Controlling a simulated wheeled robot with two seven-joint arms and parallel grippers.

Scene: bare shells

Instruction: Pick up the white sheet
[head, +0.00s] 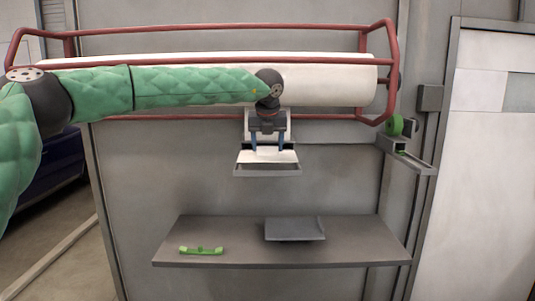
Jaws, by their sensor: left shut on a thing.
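The white sheet (268,157) is a small flat white piece at the middle of the head view, just above a grey tray-like holder (267,173) on the wall. My left arm comes in from the left, and its gripper (268,150) points down with blue fingers at the sheet. The left gripper is shut on the white sheet. The fingertips cover part of its surface, and I cannot tell whether the sheet touches the holder. My right gripper is not in view.
A red rail rack (225,27) with a large white roll (330,85) is behind my left arm. Below, a grey shelf (350,240) bears a green handle-like piece (201,251) and a grey tray (294,231). A green wheel on a bracket (410,160) juts out at right.

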